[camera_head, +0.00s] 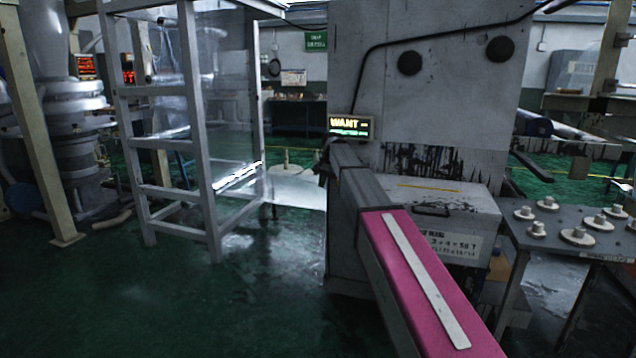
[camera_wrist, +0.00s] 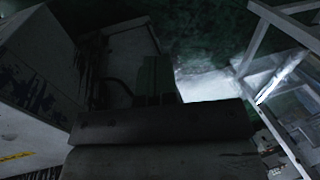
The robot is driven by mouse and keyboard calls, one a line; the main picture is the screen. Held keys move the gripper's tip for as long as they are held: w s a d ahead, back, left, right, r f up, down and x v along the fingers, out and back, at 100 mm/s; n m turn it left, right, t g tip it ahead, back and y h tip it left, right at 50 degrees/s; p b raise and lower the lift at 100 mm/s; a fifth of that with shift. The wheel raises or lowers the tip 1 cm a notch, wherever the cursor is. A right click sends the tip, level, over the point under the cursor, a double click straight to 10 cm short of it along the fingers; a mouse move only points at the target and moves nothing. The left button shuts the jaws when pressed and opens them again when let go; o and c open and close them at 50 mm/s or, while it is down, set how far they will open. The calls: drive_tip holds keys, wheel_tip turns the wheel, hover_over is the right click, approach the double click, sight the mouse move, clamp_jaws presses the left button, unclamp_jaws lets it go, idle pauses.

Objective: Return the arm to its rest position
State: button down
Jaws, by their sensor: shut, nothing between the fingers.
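My arm reaches forward from the bottom right in the head view, with a pink link and a grey forearm ending in front of the grey machine (camera_head: 440,80). My gripper (camera_head: 323,168) is a small dark shape at the forearm's far end, partly hidden by it. In the wrist view my gripper (camera_wrist: 156,78) shows dim and dark beyond the grey wrist block. It is shut with nothing between its fingers. I cannot tell whether it touches anything.
A lit "WANT" display (camera_head: 350,127) is on the machine beside my forearm. A lidded grey box (camera_head: 440,205) stands just right of it. A table (camera_head: 553,238) with several round weights is at right. A grey metal frame (camera_head: 212,190) stands left; the green floor before it is clear.

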drive_tip(key=s+d+f+n+h, duration=0.1)
drive_tip(key=s+d+f, duration=0.4)
drive_tip(key=s+f, duration=0.45)
drive_tip(key=s+d+f, duration=0.5)
drive_tip(key=s+f, duration=0.3)
drive_tip(key=f, duration=0.2)
drive_tip(key=s+d+f, duration=0.2)
drive_tip(key=s+f, duration=0.1)
drive_tip(key=s, duration=0.4)
drive_tip(key=s+d+f+n+h, duration=0.1)
drive_tip(key=s+d+f, duration=0.1)
drive_tip(key=s+f, duration=0.2)
drive_tip(key=s+d+f+n+g, duration=0.1)
drive_tip(key=s+d+f, duration=0.2)
drive_tip(key=s, duration=0.6)
drive_tip(key=shift+s+f+h, duration=0.3)
drive_tip(key=shift+s+f, duration=0.1)
drive_tip(key=shift+f, duration=0.25)
